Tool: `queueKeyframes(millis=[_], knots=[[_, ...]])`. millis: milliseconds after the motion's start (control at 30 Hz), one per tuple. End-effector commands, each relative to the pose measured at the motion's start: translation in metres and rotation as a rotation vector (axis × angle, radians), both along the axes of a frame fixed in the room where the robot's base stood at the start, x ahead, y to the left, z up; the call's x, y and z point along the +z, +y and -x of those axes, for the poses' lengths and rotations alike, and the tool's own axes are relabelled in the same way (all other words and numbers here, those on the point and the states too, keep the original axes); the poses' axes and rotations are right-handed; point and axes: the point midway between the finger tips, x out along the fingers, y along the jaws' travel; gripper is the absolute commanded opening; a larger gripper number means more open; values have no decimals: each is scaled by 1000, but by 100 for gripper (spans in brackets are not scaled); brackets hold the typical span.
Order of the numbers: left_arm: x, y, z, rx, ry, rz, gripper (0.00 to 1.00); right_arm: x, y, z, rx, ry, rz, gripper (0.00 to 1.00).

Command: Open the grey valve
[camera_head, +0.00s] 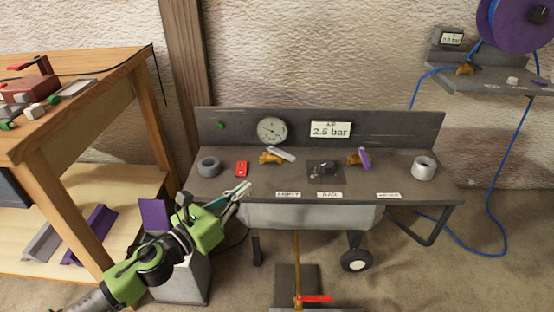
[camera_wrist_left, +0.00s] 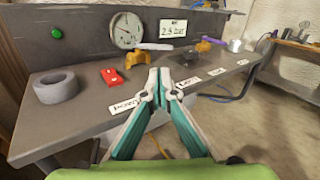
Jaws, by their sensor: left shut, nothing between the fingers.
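My left gripper (camera_head: 244,188) is shut and empty over the bench's front left edge, apart from the valve and nearer the front. Its shut teal and grey fingers (camera_wrist_left: 159,72) fill the middle of the wrist view. My right gripper is not seen.
A red block (camera_head: 242,169) and a grey tape roll (camera_head: 209,166) lie left of the valve. A dark fitting (camera_head: 325,167), a purple-lever valve (camera_head: 359,158) and a pale roll (camera_head: 424,168) stand to the right. A gauge (camera_head: 272,130) is behind. Labels line the front edge.

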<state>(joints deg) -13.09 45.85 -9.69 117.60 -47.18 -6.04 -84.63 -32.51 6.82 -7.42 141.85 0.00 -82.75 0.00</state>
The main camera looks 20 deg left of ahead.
Motion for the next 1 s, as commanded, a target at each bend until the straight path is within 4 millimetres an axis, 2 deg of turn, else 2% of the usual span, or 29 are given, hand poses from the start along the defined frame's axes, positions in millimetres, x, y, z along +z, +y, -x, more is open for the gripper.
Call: queueKeyframes(millis=[100,367,633,1000], knots=[[2,2,-4,-23,-37,-120,0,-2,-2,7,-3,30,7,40],[3,-4,-23,-23,-44,-132,0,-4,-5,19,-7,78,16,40],[4,-18,-59,-22,-43,-129,0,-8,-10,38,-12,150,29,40],[2,-39,-111,-22,-41,-127,0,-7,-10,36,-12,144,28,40]])
